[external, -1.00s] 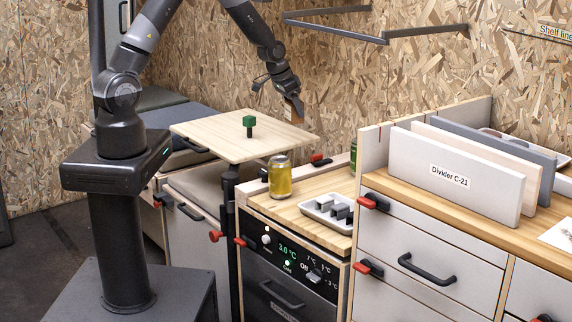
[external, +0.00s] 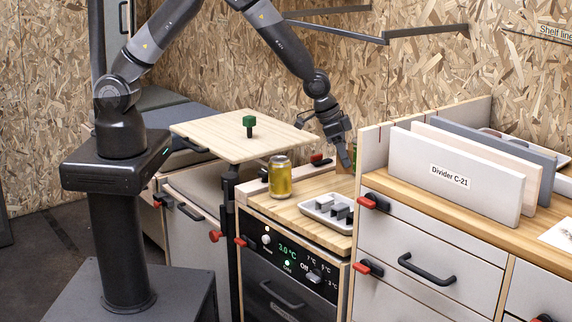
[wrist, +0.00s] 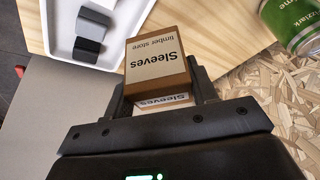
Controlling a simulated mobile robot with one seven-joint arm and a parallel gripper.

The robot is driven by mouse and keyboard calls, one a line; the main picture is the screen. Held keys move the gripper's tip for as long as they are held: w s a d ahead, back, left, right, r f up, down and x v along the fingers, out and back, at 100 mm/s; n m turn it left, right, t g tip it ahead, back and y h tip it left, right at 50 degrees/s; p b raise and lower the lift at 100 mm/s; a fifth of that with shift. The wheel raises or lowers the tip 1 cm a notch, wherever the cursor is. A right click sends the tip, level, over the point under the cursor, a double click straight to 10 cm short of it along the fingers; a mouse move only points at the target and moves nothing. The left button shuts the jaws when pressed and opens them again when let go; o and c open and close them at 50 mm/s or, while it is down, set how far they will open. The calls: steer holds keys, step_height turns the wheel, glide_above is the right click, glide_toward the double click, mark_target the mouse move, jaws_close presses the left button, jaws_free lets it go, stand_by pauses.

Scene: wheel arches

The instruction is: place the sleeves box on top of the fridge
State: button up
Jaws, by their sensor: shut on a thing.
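The sleeves box (wrist: 160,62) is a small brown carton with a white label reading "Sleeves, timber store". My gripper (wrist: 163,90) is shut on it, with a finger on each side. In the external view my gripper (external: 344,160) points down over the back right of the fridge top, and the box is mostly hidden there. The fridge (external: 290,270) has a dark front with a 3.0 °C display and a wooden top (external: 290,208). I cannot tell whether the box touches the top.
A yellow can (external: 280,177) and a white tray with grey pieces (external: 329,211) stand on the fridge top. A green can (wrist: 296,22) is near the box. A taller drawer unit (external: 430,235) with dividers rises at right. A wooden table with a green-topped peg (external: 249,122) is at left.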

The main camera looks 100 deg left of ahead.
mark_target(352, 154)
steer(key=d, duration=0.2)
steer(key=w+d+r, duration=0.1)
steer(key=shift+w+d+r, duration=0.1)
steer(key=shift+d, duration=0.15)
steer(key=shift+w, duration=0.2)
steer(key=w+a+f, duration=0.1)
steer(key=a+f, duration=0.1)
steer(key=a, duration=0.1)
steer(key=w+a+f, duration=0.2)
steer(key=a, duration=0.1)
steer(key=w+a+f, duration=0.1)
steer(key=a+f, duration=0.1)
steer(key=a, duration=0.2)
steer(key=shift+w+f, duration=0.25)
steer(key=shift+f, duration=2.15)
steer(key=shift+f, duration=0.1)
steer(key=o, duration=1)
